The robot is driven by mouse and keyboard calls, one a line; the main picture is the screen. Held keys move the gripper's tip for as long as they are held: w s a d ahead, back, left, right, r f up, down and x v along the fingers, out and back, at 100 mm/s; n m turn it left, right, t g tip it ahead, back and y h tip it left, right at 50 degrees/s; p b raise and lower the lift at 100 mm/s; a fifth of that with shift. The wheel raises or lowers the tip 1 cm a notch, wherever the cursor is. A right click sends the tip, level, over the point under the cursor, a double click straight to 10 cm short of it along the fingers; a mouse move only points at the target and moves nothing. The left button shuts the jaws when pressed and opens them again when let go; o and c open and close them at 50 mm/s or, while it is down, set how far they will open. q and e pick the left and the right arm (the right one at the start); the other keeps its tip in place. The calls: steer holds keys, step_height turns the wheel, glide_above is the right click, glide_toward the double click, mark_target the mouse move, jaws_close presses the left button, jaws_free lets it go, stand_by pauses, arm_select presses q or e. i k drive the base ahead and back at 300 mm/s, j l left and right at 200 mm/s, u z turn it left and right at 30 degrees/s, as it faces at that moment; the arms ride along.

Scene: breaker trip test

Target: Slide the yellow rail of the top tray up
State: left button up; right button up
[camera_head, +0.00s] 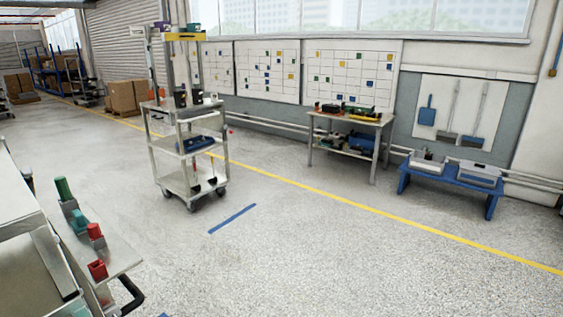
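A grey wheeled trolley (187,182) stands left of the middle, some way off across the floor. It has shelves at several heights and upright posts. A yellow rail (186,37) runs along the front of its highest level, at the top of the posts. A purple item (161,26) and a green item (194,28) show at that level. The top tray itself is too small and edge-on to make out clearly. Neither of my grippers is in view, so nothing shows near the rail.
A nearby metal cart (122,262) with green and red parts and a black handle fills the lower left. A workbench (347,119) and a blue bench (448,178) stand along the back wall. Open floor (330,255) lies in the middle and right.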

mark_target(181, 36)
steer(key=i+l, duration=0.15)
steer(key=i, duration=0.35)
steer(key=i+l+z, duration=0.1)
steer(key=i, duration=0.4)
steer(key=i+l, duration=0.2)
steer(key=i, duration=0.3)
steer(key=i+j+u, duration=0.1)
steer(key=i+u, duration=0.15)
steer(key=i, duration=0.35)
steer(key=i+u, duration=0.25)
steer(key=i, duration=0.35)
steer(key=i+l+u, duration=0.2)
steer(key=i, duration=2.15)
steer(key=j+u, duration=0.05)
